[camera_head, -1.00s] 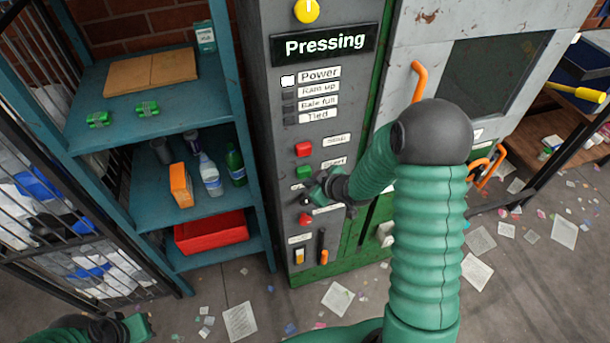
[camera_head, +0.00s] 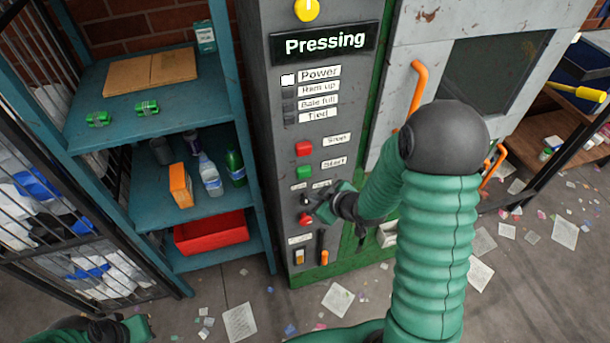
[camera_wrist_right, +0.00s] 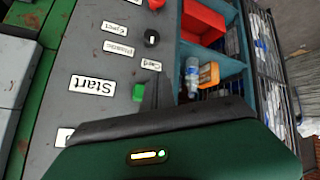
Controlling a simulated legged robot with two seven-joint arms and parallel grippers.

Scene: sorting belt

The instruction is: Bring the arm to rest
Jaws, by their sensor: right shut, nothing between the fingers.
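My right gripper (camera_head: 322,208) is shut and empty, just in front of the grey control panel (camera_head: 262,120), beside the lower red button (camera_head: 305,219). In the right wrist view its closed fingers (camera_wrist_right: 150,98) point at the panel near the green Start button (camera_wrist_right: 138,92). I cannot tell if the fingers touch the panel. My right arm (camera_head: 430,240) reaches up and bends toward the panel. My left gripper (camera_head: 135,326) is at the bottom left edge; its jaws are too unclear to tell.
The display (camera_head: 324,43) reads "Pressing", and the Power lamp (camera_head: 288,80) is white. A teal shelf (camera_head: 190,120) with bottles, boxes and a red bin (camera_head: 212,233) stands left of the panel. The grey press door (camera_head: 420,80) has an orange handle (camera_head: 417,80). Papers litter the floor.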

